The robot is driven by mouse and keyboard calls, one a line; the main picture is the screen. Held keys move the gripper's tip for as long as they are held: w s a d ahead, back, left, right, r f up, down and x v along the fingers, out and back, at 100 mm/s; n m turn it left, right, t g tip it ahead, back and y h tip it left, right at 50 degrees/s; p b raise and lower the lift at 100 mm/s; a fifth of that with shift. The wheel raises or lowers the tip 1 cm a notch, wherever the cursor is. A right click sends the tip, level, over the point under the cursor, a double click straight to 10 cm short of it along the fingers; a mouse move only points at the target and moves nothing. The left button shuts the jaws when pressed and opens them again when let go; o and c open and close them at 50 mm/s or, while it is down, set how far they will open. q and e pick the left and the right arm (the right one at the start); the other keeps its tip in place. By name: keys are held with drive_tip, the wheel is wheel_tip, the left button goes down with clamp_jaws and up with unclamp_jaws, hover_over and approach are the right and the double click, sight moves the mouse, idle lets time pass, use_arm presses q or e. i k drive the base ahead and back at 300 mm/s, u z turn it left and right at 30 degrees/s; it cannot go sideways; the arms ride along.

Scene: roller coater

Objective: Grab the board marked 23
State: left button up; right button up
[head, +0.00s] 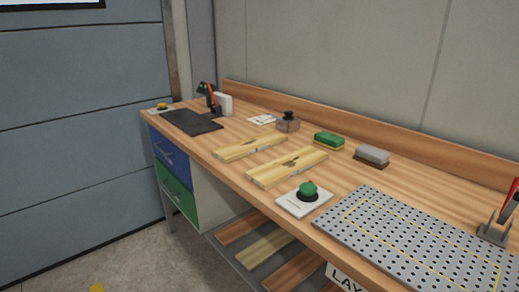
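Two pale yellow boards lie flat on the wooden workbench (225,142). The smaller-looking far board (250,148) is left of the near board (270,174). Both have small markings on their front edges, too small to read, so I cannot tell which is marked 23. Several more boards lie on a lower shelf under the bench: a reddish-brown one (238,227), a pale one (264,247) and another reddish-brown one (293,270). No number is readable on them. Neither of my grippers is in view.
A white box with a green button (308,189) and a perforated metal plate (410,240) are on the near right. A green-yellow sponge (329,140), a grey block (372,154) and a dark-topped metal item (288,122) stand behind. A black mat (190,121) lies far left. Blue (170,155) and green drawers (177,193) sit below.

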sight(232, 151)
drive_tip(key=u, duration=0.9)
drive_tip(key=k, duration=1.2)
drive_tip(key=u, duration=1.15)
drive_tip(key=i, duration=3.4)
drive_tip(key=z, duration=1.8)
drive_tip(key=i, duration=1.3)
drive_tip(key=z, duration=1.1)
